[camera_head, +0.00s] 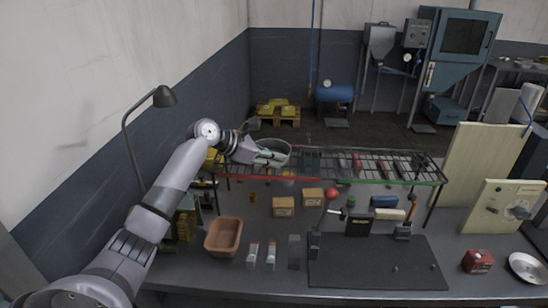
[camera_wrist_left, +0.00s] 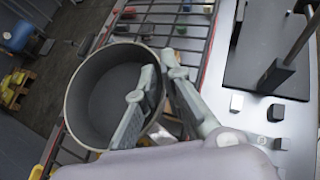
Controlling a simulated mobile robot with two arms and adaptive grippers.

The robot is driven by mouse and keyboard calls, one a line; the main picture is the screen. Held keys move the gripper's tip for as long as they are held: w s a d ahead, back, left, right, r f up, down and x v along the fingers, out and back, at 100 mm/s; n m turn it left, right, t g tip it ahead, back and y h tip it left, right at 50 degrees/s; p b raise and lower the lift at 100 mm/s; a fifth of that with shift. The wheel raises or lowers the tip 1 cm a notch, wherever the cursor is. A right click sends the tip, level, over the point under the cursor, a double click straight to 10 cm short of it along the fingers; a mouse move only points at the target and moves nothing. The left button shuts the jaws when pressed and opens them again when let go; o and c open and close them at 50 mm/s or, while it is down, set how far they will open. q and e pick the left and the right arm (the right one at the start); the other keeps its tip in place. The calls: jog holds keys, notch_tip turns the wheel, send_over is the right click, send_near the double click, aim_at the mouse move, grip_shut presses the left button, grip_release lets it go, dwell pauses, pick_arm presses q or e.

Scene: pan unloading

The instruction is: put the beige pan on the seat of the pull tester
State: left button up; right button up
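The beige pan (camera_head: 279,148) is a deep round vessel at the left end of the wire rack. In the left wrist view the pan (camera_wrist_left: 82,105) looks empty and its mouth faces the camera. My left gripper (camera_head: 262,155) is at its rim. In the wrist view the gripper (camera_wrist_left: 160,72) has one finger inside the pan and one outside, with the wall between them. Whether the fingers press on the wall cannot be told, nor whether the pan rests on the rack. I cannot make out for sure which device is the pull tester. My right gripper is not in view.
The wire rack (camera_head: 325,167) spans the back of the bench. Below it are small boxes (camera_head: 283,206), a terracotta tray (camera_head: 223,237) and a black mat (camera_head: 375,265) with dark posts at its back edge. A red box (camera_head: 478,261) and a shiny dish (camera_head: 528,267) stand at right.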

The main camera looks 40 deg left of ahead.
pick_arm(q)
jog(key=o, duration=0.4)
jog(key=shift+s+r, duration=0.1)
